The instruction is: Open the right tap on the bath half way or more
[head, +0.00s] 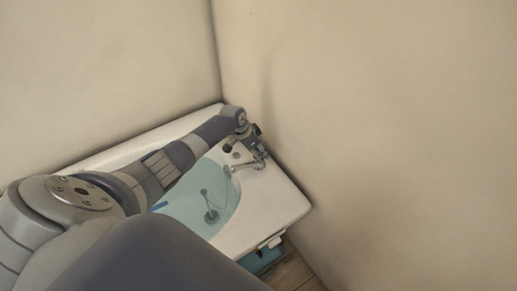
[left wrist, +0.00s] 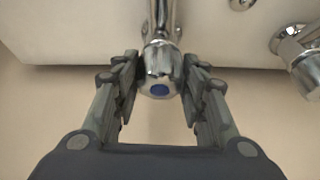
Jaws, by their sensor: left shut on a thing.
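A chrome tap (left wrist: 160,68) with a blue disc on its handle stands between the fingers of my left gripper (left wrist: 160,78) in the left wrist view. The gripper is shut on the handle, with one finger on each side. A second chrome tap (left wrist: 301,52) shows at the right edge of that view, apart from the fingers. In the head view my left gripper (head: 256,140) is small, above the chrome taps (head: 256,160) at the bath's far corner, and partly hides them. My right gripper is not in view.
The white bath (head: 282,206) stands against two beige walls, close behind the taps. Bluish water or lining shows inside it, with a drain (head: 211,216) and a chain. My left arm crosses over the bath. A bare wall (head: 400,130) fills the right side.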

